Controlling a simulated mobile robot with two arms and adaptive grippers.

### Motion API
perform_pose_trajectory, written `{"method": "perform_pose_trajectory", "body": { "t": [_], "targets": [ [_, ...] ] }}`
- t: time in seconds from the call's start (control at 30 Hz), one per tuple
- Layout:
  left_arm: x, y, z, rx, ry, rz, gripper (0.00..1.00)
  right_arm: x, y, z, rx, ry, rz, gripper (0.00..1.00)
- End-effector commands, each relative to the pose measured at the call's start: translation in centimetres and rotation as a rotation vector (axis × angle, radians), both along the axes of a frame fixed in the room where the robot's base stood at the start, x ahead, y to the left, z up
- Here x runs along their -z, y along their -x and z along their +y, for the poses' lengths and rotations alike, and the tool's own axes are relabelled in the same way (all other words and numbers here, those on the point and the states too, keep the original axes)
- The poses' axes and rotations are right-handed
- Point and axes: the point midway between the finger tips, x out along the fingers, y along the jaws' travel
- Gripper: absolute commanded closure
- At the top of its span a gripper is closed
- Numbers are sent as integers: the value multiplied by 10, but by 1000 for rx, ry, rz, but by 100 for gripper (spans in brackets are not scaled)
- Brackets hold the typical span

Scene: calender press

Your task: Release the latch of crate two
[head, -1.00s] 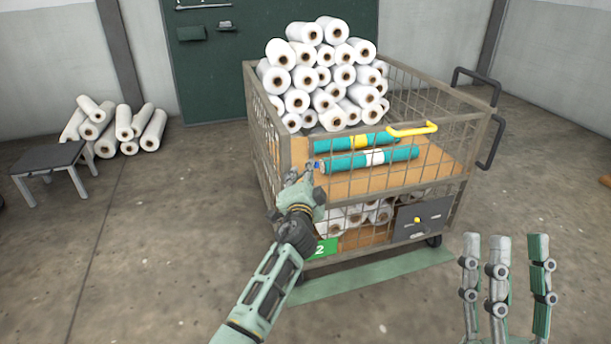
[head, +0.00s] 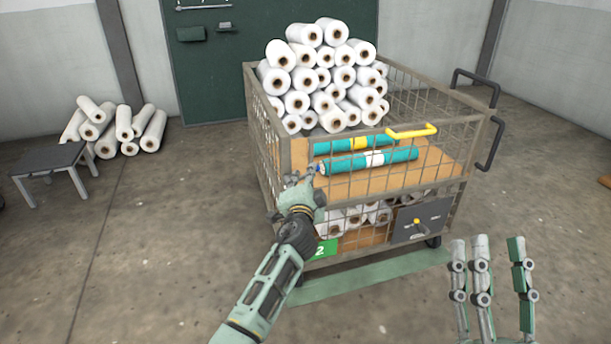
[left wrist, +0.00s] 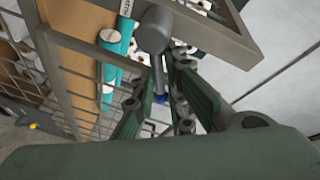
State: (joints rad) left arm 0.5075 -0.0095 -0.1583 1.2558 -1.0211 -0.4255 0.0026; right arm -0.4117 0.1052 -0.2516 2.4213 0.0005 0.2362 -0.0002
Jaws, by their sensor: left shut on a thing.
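Crate two (head: 320,262) is a wheeled wire-mesh cart with a green plate bearing a 2 (head: 326,249). My left gripper (head: 309,181) is at its near left corner, in front of the mesh. In the left wrist view my left gripper (left wrist: 160,98) is shut on the thin rod of a grey latch-like handle (left wrist: 153,30) with a thick round end, beside the corner frame. A small blue tip shows between the fingers. The fingers hide the rod's end. My right gripper (head: 495,275) is open and empty at the lower right, apart from the crate.
White rolls (head: 320,75) are piled in the crate, with teal rolls (head: 370,158) on its board. A stool (head: 50,158) stands left. The floor in front is clear.

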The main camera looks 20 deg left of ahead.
Motion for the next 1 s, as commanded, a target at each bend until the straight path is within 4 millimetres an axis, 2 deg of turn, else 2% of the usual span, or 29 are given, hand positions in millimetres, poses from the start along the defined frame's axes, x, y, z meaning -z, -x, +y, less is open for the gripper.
{"method": "perform_pose_trajectory", "body": {
  "t": [0.17,0.23,0.43,0.57,0.7,0.8,1.0],
  "targets": [
    [1,-1,-2,0,-58,43,100,37,-25,1,13,66,233,60],
    [2,-1,-2,1,-86,62,100,58,-33,0,20,98,345,60],
    [7,-2,-4,1,-171,119,100,125,-38,-7,38,184,672,60],
    [11,-2,-5,0,-225,157,100,166,-29,-16,50,234,872,60],
    [14,-3,-5,1,-279,193,100,203,-11,-25,60,279,1063,60],
    [16,-3,-6,1,-314,216,100,224,4,-32,66,306,1180,60],
    [20,-3,-6,1,-367,253,100,252,32,-43,75,345,1359,60]
  ]
}}
